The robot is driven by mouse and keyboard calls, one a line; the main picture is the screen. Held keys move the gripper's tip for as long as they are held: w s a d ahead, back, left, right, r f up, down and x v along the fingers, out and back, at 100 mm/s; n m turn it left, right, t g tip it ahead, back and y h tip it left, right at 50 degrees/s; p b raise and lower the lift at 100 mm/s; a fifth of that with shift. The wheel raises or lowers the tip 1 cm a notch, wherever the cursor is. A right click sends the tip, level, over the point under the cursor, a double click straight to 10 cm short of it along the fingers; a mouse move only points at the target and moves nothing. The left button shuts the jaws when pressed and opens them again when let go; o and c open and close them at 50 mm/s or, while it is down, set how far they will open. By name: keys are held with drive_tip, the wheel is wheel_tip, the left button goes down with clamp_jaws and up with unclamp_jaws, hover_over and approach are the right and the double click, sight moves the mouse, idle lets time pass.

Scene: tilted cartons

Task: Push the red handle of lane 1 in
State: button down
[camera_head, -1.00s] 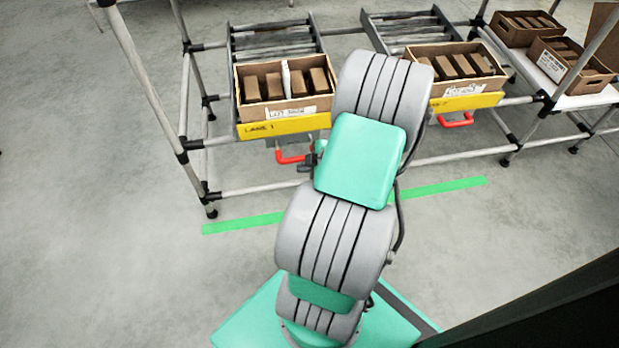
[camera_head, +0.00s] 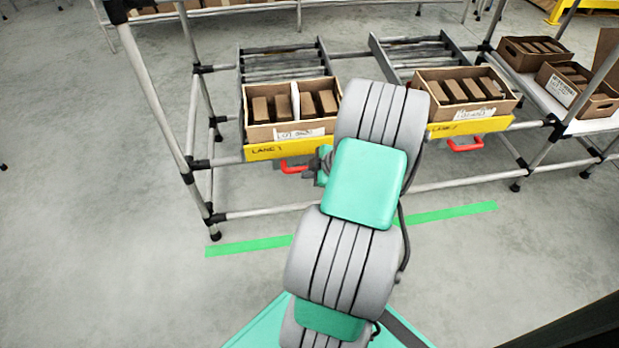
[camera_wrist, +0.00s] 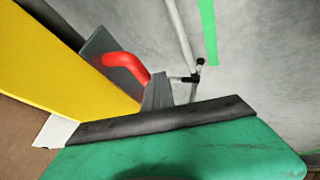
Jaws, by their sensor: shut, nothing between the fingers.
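The red handle of lane 1 (camera_head: 292,168) sticks out below the yellow front board marked LANE 1 (camera_head: 268,151). In the wrist view the red handle (camera_wrist: 127,66) is a bent bar beside a grey plate, near the yellow board (camera_wrist: 50,62). My gripper (camera_head: 322,165) is just right of the handle in the head view, partly hidden by my arm. In the wrist view my gripper's grey fingers (camera_wrist: 159,80) are shut and empty. Their tips appear close to the handle's right end; I cannot tell whether they touch it.
An open carton (camera_head: 290,133) with brown boxes sits in lane 1. Lane 2 on the right has a similar carton (camera_head: 465,110) and its own red handle (camera_head: 466,146). Rack tubes (camera_head: 190,120) stand at the left; a low tube (camera_head: 265,211) crosses below.

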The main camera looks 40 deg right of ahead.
drive_tip(key=shift+w+r, duration=0.2)
drive_tip(key=shift+w, duration=0.1)
drive_tip(key=s+a+r+p, duration=0.1)
drive_tip(key=s+r+p, duration=0.3)
drive_tip(key=s, duration=0.6)
wheel_tip(320, 180, up, 2)
drive_tip(key=shift+a+r, duration=0.25)
drive_tip(key=shift+a, duration=0.1)
